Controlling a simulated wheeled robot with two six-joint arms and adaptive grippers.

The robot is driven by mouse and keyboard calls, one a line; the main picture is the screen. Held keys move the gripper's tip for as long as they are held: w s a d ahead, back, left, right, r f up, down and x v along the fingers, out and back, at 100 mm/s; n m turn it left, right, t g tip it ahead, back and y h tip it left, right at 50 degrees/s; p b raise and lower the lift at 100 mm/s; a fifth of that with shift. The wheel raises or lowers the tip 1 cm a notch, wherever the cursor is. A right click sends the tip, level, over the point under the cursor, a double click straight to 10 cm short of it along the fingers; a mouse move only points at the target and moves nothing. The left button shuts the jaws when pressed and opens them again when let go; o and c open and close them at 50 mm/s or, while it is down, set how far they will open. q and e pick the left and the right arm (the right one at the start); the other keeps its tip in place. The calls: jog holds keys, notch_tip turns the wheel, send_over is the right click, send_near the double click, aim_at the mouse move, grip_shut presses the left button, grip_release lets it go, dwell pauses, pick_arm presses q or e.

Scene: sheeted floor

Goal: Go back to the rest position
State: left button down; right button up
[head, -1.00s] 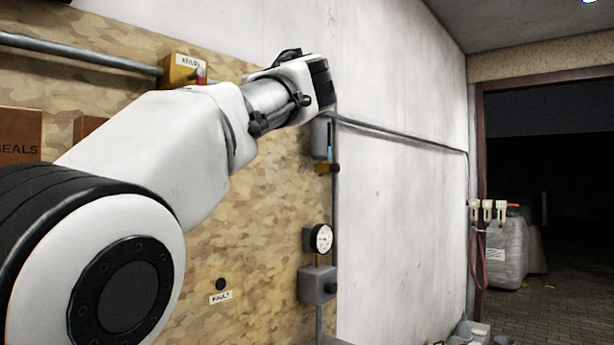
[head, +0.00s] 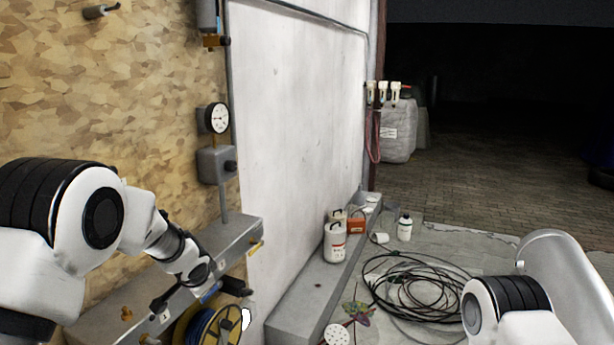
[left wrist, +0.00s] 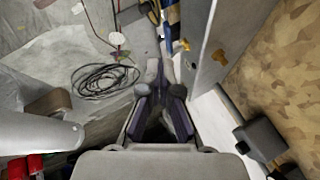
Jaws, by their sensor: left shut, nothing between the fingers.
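My left arm comes in at the left of the head view, bent down beside the grey metal shelf (head: 235,235) on the wood-panelled wall. My left gripper (left wrist: 160,88) points down in the left wrist view, shut and empty, with floor and shelf beyond it. In the head view its fingers cannot be made out clearly. Part of my right arm shows at the lower right of the head view; its gripper is out of the picture.
A blue hose reel (head: 209,326) hangs below the shelf, close to my left wrist. A pressure gauge (head: 217,118) and grey box (head: 216,164) are on the wall. A white jug (head: 335,243) stands on a concrete ledge (head: 297,306). Black cable (head: 420,290) lies coiled on the sheeted floor.

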pick_arm(q)
jog(key=s+d+f+n+g+h, duration=0.2)
jog(key=s+f+n+g+h, duration=0.15)
jog(key=s+f, duration=1.9)
jog(key=s+a+f+n+g+y, duration=0.1)
jog(key=s+f+n, duration=0.1)
jog(key=s, duration=0.9)
jog(key=s+a+f+n+g+y, duration=0.1)
jog(key=s+f+n+g, duration=0.1)
jog(key=s, duration=1)
jog(key=shift+a+f+n, duration=0.25)
jog(key=shift+f+n, duration=0.2)
jog(key=shift+f, duration=0.15)
jog(key=shift+s, duration=0.1)
